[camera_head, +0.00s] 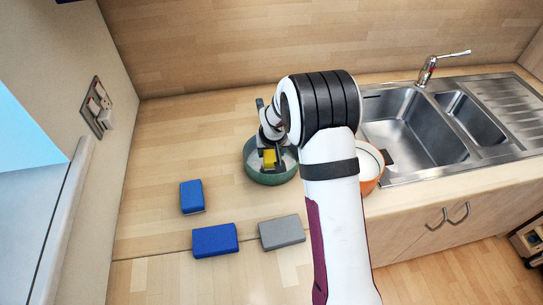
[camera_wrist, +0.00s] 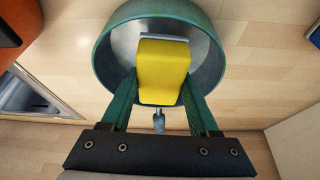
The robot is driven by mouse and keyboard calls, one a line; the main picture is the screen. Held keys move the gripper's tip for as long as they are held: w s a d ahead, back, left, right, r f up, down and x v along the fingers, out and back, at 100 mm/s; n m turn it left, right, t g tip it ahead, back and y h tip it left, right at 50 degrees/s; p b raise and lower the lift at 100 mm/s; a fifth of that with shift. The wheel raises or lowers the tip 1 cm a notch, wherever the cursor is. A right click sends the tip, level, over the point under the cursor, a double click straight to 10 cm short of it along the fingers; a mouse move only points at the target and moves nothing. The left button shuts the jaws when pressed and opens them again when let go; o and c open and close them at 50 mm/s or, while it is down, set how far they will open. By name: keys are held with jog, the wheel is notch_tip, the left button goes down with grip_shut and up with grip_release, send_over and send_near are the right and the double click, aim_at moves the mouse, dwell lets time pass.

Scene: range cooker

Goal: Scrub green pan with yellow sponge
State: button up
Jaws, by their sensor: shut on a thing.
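The green pan (camera_head: 271,179) stands on the wooden counter, left of my arm in the head view. In the wrist view its rim (camera_wrist: 102,62) curves around the yellow sponge. My gripper (camera_head: 268,157) is over the pan's opening and shut on the yellow sponge (camera_head: 269,156). In the wrist view the sponge (camera_wrist: 163,70) sits between the two fingers of my gripper (camera_wrist: 161,85), with its far end inside the pan. Whether the sponge touches the pan's bottom is hard to tell.
Two blue sponges (camera_head: 192,196) (camera_head: 215,240) and a grey sponge (camera_head: 282,233) lie on the counter in front. An orange pan (camera_head: 370,184) stands right of the green pan, partly behind my arm. A steel sink (camera_head: 415,130) is at the right.

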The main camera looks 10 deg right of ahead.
jog(key=shift+r, duration=1.85)
